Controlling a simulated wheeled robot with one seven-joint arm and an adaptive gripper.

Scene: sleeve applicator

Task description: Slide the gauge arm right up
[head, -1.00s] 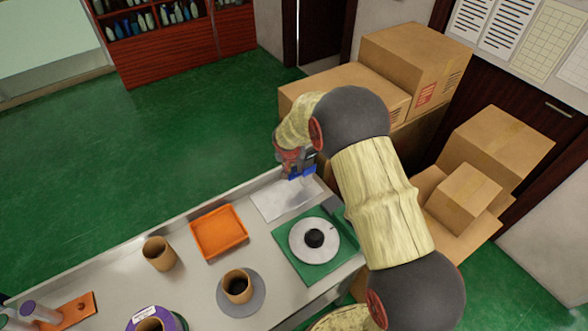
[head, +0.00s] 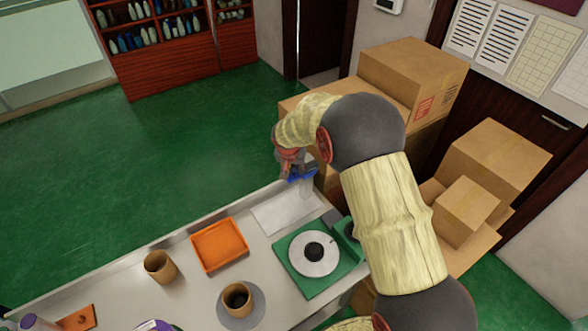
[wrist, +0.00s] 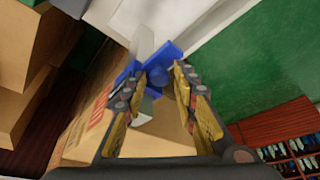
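The gauge arm is a blue piece (head: 301,175) on a pale upright post at the far right end of the bench. The wrist view shows its blue block and rounded knob (wrist: 158,75) just at my fingertips, with the pale post (wrist: 145,42) running beside it. My gripper (head: 291,160) reaches it from above and behind. The exact contact is small and partly hidden.
A green base with a white round plate (head: 314,253) stands near the post. A white sheet (head: 280,212), an orange tray (head: 219,245) and brown cups (head: 160,266) are on the bench. Cardboard boxes (head: 413,75) are stacked behind my arm. Green floor lies open at left.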

